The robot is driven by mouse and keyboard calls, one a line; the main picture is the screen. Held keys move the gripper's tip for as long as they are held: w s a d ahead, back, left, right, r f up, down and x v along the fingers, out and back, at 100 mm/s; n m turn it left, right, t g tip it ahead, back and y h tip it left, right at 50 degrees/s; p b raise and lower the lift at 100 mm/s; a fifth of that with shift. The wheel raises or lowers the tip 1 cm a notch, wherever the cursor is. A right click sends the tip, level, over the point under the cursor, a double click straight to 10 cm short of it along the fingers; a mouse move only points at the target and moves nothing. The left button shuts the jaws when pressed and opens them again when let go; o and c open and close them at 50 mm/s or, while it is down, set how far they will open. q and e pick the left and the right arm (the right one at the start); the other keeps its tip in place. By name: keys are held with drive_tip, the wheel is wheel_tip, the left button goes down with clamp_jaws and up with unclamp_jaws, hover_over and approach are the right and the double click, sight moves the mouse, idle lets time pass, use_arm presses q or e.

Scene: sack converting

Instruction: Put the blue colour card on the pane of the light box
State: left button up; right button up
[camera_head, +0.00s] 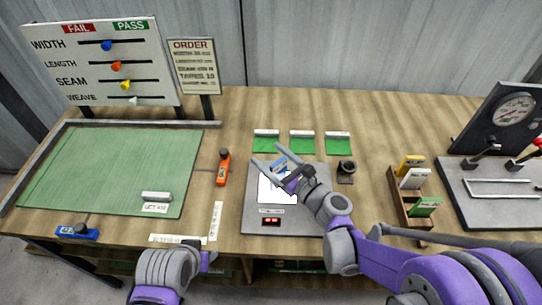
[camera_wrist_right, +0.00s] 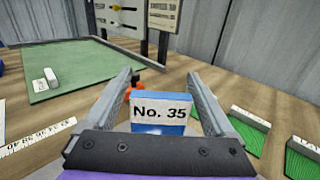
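The blue colour card (camera_wrist_right: 158,113), with a white label reading "No. 35", stands between the fingers of my right gripper (camera_wrist_right: 160,85) in the right wrist view. The fingers are spread, with a gap seen on each side of the card. In the head view my right gripper (camera_head: 266,156) is over the far part of the light box (camera_head: 252,222). Its white lit pane (camera_head: 276,192) is partly covered by the gripper. Blue of the card shows at the pane's far edge; whether it rests flat there is hidden.
A wooden rack (camera_head: 398,203) with yellow, white and green cards stands to the right. Several green swatches (camera_head: 302,146) lie behind the light box, with a dark cup (camera_head: 346,168) beside it. An orange tool (camera_head: 222,170) and green mat (camera_head: 95,165) lie to the left.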

drive_tip(key=shift+o, duration=0.4)
drive_tip(key=v, duration=1.2)
drive_tip(key=shift+r+b, duration=0.25)
drive_tip(key=shift+b, duration=0.1)
